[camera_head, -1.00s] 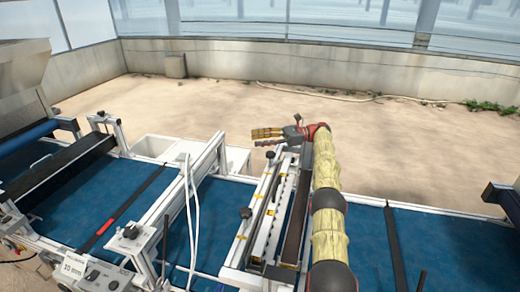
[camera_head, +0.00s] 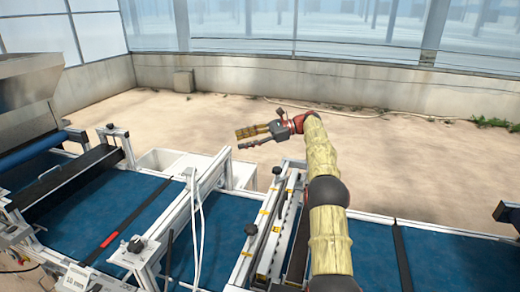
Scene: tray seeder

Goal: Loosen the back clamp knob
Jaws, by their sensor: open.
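The seeding head (camera_head: 273,232) is a narrow white-and-dark assembly lying across the blue conveyor. A dark knob near its back end (camera_head: 277,170) looks like the back clamp knob. Another dark knob (camera_head: 251,229) sits nearer the front on the same assembly's left side. My gripper (camera_head: 241,140) is open and empty, with its fingers pointing left and apart. It appears in the picture above and a little left of the back knob, and does not touch it. How far it is from the knob in depth I cannot tell.
The blue conveyor belt (camera_head: 125,205) runs left and right. A white frame (camera_head: 187,205) with hanging white cables (camera_head: 201,240) stands left of the seeding head. A white bin (camera_head: 172,160) lies behind the conveyor.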

